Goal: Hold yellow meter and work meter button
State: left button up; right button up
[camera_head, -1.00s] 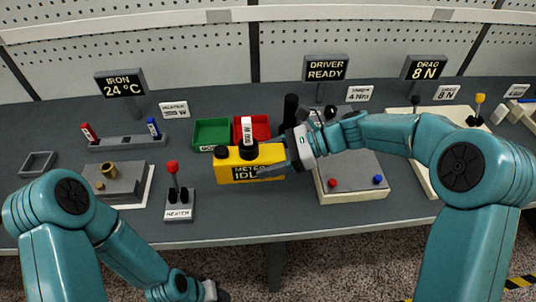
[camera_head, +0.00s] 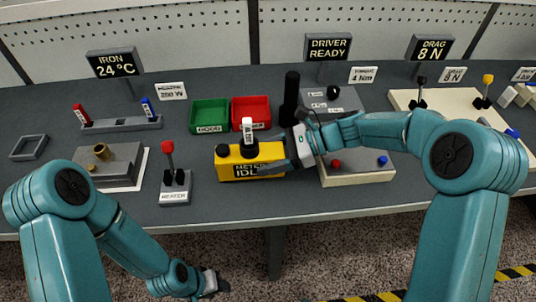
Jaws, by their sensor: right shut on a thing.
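The yellow meter (camera_head: 228,172) is in the middle of the bench near its front edge, with a display reading "METER IDL", the rest covered by my gripper. Black knobs show on its top, and a white-topped upright piece (camera_head: 247,128) stands at its top or just behind; I cannot tell which part is the button. My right gripper (camera_head: 284,164) comes from the right and is shut on the meter's right side. My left gripper (camera_head: 212,285) is low, in front of the bench and away from the meter; its jaws are too small to judge.
Green (camera_head: 209,116) and red (camera_head: 251,112) bins stand behind the meter. A heater switch with a red lever (camera_head: 174,186) is to its left. A black upright driver (camera_head: 291,95) and a control box (camera_head: 352,176) are to its right. Bare bench lies in front.

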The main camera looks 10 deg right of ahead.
pick_arm(q)
jog(key=shift+f+b, duration=0.3)
jog(key=shift+b, duration=0.05)
dwell(0.8)
dwell(0.4)
grip_shut()
dwell(1.6)
